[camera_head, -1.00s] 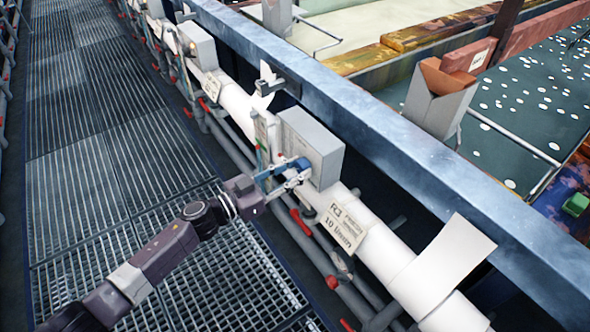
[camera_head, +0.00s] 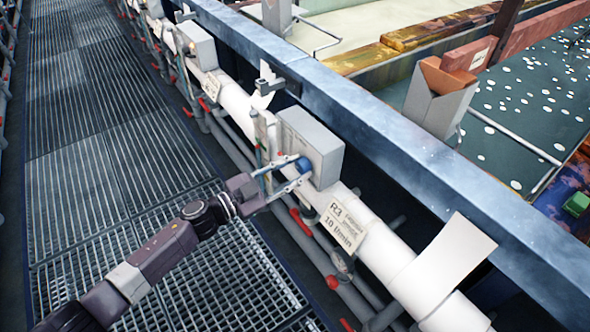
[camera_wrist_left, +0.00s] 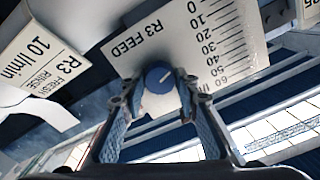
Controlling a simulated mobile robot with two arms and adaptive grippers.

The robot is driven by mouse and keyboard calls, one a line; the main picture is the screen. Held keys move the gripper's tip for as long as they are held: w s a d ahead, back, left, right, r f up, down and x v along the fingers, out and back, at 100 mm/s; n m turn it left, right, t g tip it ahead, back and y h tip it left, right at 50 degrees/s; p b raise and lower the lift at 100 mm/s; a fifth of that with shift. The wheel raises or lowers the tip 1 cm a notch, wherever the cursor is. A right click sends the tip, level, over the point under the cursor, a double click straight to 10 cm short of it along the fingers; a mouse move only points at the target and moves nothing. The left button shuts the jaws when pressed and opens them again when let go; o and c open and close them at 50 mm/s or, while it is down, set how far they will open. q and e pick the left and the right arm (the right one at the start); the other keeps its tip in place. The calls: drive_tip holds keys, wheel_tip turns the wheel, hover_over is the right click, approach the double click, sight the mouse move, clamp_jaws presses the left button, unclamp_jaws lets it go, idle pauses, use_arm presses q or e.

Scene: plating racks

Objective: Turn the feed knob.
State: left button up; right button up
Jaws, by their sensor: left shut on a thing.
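The feed knob (camera_head: 304,164) is round and blue, on the side of a grey box (camera_head: 315,140) fixed along the white pipe. My left gripper (camera_head: 291,172) reaches it from the walkway side, its two fingers shut on either side of it. In the left wrist view the knob (camera_wrist_left: 159,79) sits between the fingertips, with a short white line pointing toward the right and slightly up. Behind it is a white plate (camera_wrist_left: 185,40) reading "R3 FEED" with a scale from 0 to 60 l/min. My right gripper is not in view.
A tag (camera_head: 343,227) reading "R3" and "10 l/min" hangs on the pipe beside the box; it also shows in the left wrist view (camera_wrist_left: 42,62). Grey pipes with red handles run below. The grated walkway (camera_head: 110,140) on the left is clear.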

use_arm(q)
drive_tip(key=shift+m, duration=0.8)
drive_tip(key=o, duration=1.2)
drive_tip(key=shift+c, duration=0.2)
drive_tip(key=shift+s+a, duration=0.1)
drive_tip(key=shift+a, duration=0.05)
drive_tip(key=v, duration=1.1)
drive_tip(key=shift+s+a, duration=0.25)
drive_tip(key=shift+a, duration=0.05)
drive_tip(key=shift+f, duration=0.1)
